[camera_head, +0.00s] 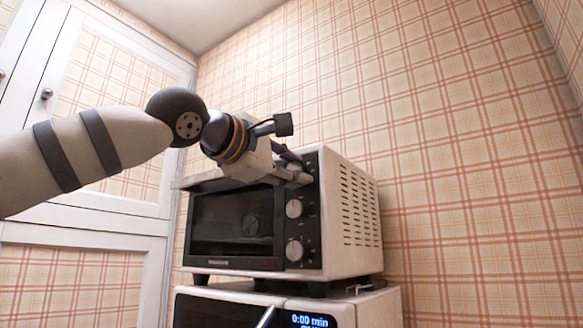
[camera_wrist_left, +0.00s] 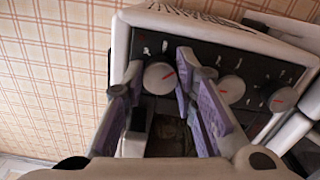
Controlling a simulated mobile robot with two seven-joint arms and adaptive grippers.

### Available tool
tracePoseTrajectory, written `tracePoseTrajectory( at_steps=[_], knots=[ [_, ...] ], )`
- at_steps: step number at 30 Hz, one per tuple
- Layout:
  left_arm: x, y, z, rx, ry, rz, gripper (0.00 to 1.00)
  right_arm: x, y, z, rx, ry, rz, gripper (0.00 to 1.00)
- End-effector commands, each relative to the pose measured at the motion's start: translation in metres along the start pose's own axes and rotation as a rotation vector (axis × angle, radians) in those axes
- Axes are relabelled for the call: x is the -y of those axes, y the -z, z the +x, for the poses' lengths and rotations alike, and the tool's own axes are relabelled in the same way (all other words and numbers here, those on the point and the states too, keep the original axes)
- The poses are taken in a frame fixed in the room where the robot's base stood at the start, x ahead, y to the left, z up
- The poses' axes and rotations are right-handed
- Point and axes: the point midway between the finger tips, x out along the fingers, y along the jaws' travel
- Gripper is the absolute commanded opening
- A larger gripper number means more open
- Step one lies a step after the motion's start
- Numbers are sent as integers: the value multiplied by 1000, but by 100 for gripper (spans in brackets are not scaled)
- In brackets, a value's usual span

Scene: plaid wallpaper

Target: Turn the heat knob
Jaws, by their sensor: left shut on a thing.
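A toaster oven (camera_head: 349,220) has a dark control panel with three grey knobs in a column, each with a red mark. My left gripper (camera_head: 298,179) is at the top of this panel and hides the top knob in the head view. In the left wrist view, the fingers with purple pads (camera_wrist_left: 160,88) are on either side of the top knob (camera_wrist_left: 159,79), shut on it. The middle knob (camera_head: 294,208) and the bottom knob (camera_head: 294,251) are free; they also show in the wrist view. The labels are too small to read. My right gripper is not in view.
The toaster oven stands on a microwave (camera_head: 375,309) with a lit display (camera_head: 309,320). The oven's glass door (camera_head: 232,222) is closed, with my arm above it. A white cabinet (camera_head: 85,215) stands at the left. Plaid wall lies behind.

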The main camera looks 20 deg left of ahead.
Motion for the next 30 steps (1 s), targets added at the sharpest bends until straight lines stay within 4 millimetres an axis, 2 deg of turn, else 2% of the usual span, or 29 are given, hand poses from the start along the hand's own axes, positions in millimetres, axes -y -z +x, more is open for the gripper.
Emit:
tracePoseTrajectory(
  at_steps=[9, 10, 20, 23, 30],
  knots=[
    [0, 1, 0, -2, 1, -1, 0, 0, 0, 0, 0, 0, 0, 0],
    [0, 1, 0, -2, 1, -1, 33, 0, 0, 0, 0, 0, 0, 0],
    [0, 0, -2, 0, -1, -1, 34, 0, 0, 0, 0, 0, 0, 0],
    [-2, 1, -16, 0, -2, 0, 34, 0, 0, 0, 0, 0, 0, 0],
    [-1, 1, -81, 1, -4, 0, 34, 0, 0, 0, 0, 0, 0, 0]
  ],
)
